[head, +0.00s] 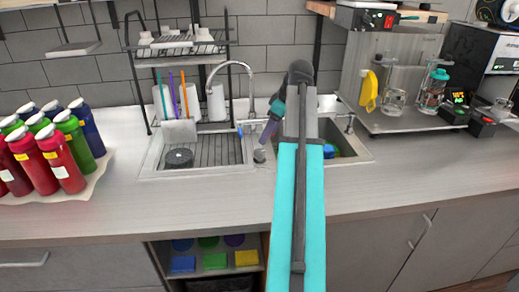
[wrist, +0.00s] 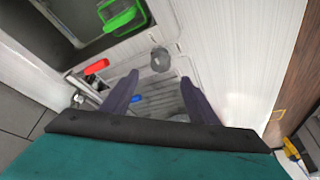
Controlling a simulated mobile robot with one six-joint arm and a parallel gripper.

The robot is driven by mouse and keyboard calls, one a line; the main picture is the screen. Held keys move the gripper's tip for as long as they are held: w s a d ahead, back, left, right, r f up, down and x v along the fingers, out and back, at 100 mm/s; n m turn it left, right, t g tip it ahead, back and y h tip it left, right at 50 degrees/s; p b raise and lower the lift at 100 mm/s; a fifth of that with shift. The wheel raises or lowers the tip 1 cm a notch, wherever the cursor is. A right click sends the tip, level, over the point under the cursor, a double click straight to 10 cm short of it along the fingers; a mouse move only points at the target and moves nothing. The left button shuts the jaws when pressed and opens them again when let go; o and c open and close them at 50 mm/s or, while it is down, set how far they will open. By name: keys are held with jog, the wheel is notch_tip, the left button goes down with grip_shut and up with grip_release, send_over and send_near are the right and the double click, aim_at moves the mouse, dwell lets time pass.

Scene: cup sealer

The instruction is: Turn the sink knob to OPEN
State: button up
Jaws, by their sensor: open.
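The chrome sink faucet (head: 248,85) arches up behind the sink in the head view. A small blue piece (head: 240,131) shows near its base, and it also shows in the wrist view (wrist: 137,99). A red piece (wrist: 96,67) lies left of my fingers in the wrist view. A round grey knob-like part (wrist: 160,60) sits just beyond and between my fingertips; a short grey part (head: 259,156) stands between the basins in the head view. No OPEN marking is readable. My gripper (wrist: 160,78) is open and empty, pointing down over the sink divider (head: 267,139). My arm hides part of the sink.
The left basin (head: 160,160) has a drying grid with a dark round item. A green item (wrist: 122,17) lies in the other basin. A dish rack (head: 131,75) stands behind left, bottles (head: 35,160) at far left, and a machine (head: 405,122) at right. The front counter is clear.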

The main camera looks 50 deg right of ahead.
aim_at(259, 151)
jog(key=shift+p+x, duration=0.8)
jog(key=shift+x, duration=3.7)
jog(key=c, duration=1)
jog(key=shift+a, duration=0.45)
jog(key=shift+c, duration=0.2)
jog(key=shift+d, duration=0.25)
